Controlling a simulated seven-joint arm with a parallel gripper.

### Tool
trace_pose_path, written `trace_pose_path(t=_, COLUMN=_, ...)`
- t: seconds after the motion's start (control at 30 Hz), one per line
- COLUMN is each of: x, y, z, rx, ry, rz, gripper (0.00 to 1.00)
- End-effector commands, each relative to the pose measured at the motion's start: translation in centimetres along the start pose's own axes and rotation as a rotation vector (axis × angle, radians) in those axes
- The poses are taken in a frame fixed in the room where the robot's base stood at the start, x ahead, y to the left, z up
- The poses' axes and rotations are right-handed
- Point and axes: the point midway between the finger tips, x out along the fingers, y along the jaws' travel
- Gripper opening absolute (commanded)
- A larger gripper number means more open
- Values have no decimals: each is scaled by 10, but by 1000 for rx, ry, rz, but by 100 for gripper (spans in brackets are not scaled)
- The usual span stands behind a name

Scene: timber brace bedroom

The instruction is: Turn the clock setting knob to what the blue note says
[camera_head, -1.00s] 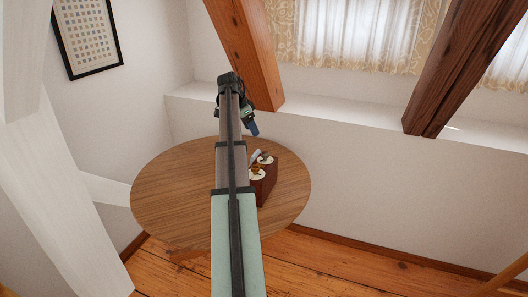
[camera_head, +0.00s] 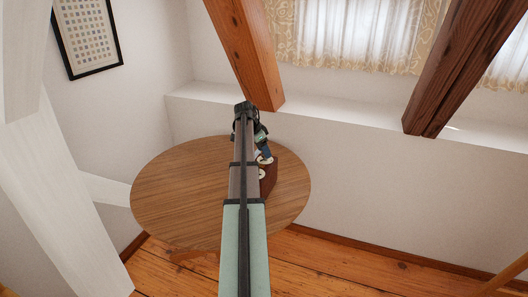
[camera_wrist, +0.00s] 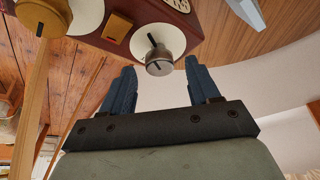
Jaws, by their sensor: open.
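A dark red box (camera_wrist: 192,22), the clock, stands on the round wooden table (camera_head: 180,195). In the head view the box (camera_head: 270,180) is partly hidden by my arm. In the wrist view a silver knob (camera_wrist: 159,62) with a dark pointer line sits on a white round dial (camera_wrist: 180,38). A brass knob (camera_wrist: 42,14) on another white dial is at the top left. My gripper (camera_wrist: 160,82) is open, its blue fingers on either side just below the silver knob, with nothing between them. No blue note can be made out with certainty.
A small orange plate (camera_wrist: 117,27) lies between the dials. A pale grey-blue object (camera_wrist: 246,12) is on the table beside the box; I cannot read it. A timber beam (camera_head: 245,55) slopes down behind my gripper. The table's left side is clear.

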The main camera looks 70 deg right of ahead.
Motion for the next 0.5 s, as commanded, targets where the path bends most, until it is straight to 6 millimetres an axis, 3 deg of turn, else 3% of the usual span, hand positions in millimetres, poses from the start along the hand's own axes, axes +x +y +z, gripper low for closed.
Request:
trace_pose_path(t=0.17, x=10, y=0, z=0, rx=0, ry=0, rz=0, gripper=61)
trace_pose_path(t=0.5, x=11, y=0, z=0, rx=0, ry=0, rz=0, gripper=58)
